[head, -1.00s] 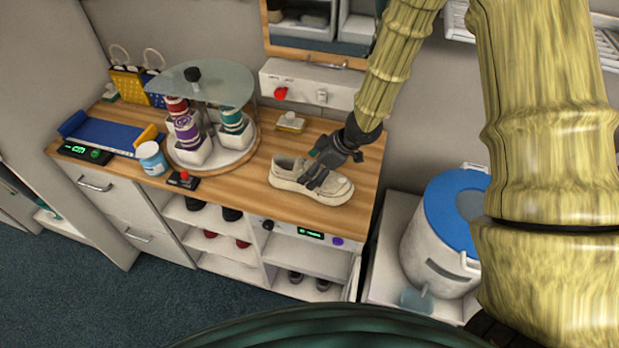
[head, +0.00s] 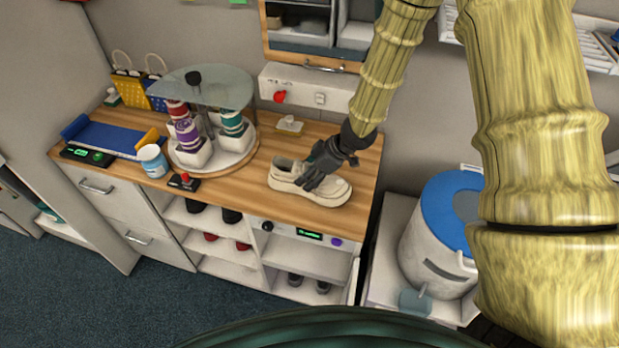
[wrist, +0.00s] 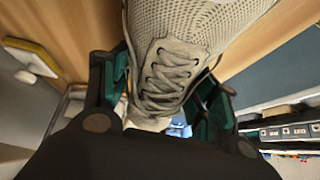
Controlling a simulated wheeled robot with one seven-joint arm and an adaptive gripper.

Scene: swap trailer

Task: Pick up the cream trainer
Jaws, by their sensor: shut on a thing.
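The cream trainer (head: 330,193) is on the wooden counter (head: 225,200), near its right end, with its toe toward the right. My gripper (head: 318,177) is over the middle of the trainer, with its fingers shut on it. In the wrist view the trainer's laces and mesh upper (wrist: 172,70) fill the space between the green-padded fingers of my gripper (wrist: 165,95). The sole looks level at the counter; I cannot tell whether it is lifted at all.
A glass-topped carousel (head: 212,158) with coloured spools stands left of the trainer. A small sponge-like block (head: 290,124) lies behind it. A white wall box with a red knob (head: 280,97) is at the back. A blue-lidded bin (head: 440,235) stands right of the counter.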

